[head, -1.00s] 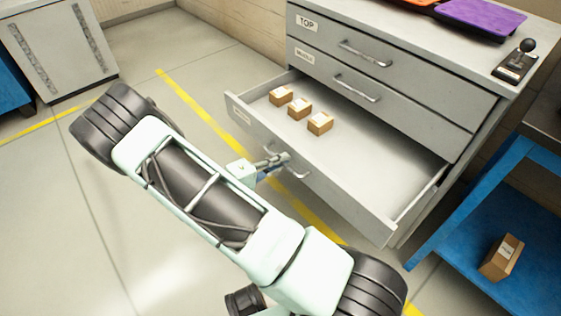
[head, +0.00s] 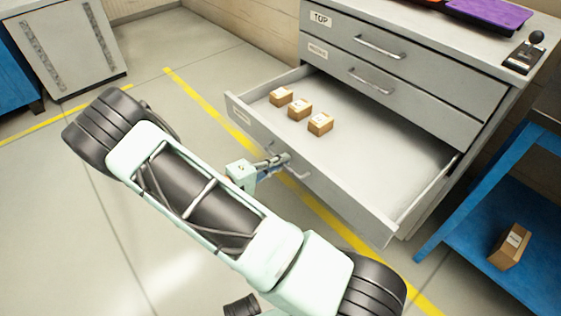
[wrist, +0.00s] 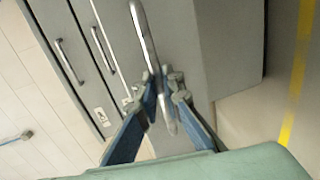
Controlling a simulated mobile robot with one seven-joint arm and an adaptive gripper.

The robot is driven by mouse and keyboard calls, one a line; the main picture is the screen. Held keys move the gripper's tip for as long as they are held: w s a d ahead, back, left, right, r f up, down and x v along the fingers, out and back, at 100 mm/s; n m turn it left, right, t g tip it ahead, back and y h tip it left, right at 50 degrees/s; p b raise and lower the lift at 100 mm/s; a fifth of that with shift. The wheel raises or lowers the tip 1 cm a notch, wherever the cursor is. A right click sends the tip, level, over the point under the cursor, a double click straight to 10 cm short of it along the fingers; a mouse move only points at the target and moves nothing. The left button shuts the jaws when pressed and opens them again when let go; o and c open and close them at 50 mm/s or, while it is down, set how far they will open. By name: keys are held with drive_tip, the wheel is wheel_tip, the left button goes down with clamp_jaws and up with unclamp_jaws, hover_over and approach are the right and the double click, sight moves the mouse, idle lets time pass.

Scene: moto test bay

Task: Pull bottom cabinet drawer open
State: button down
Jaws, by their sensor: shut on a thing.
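The grey cabinet (head: 440,122) has a top, a middle and a bottom drawer. The bottom drawer (head: 385,160) stands well out from the cabinet, with its inside in view. Several small brown boxes (head: 300,108) lie in it near its left end. My gripper (head: 280,160) is at the drawer's front, shut on the bar handle (head: 297,173). In the wrist view, the fingers (wrist: 163,88) close around the handle bar (wrist: 143,35). The top and middle drawers are shut.
A blue shelf unit (head: 480,190) with a brown box (head: 510,246) stands to the right, close to the drawer's right end. Purple and orange trays (head: 485,14) and a small lever device (head: 524,52) sit on the cabinet top.

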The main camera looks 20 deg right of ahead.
drive_tip(key=c, duration=2.3)
unclamp_jaws()
drive_tip(key=shift+c, duration=0.2)
drive_tip(key=shift+a, duration=0.1)
drive_tip(key=v, duration=1.2)
drive_tip(key=shift+r, duration=0.1)
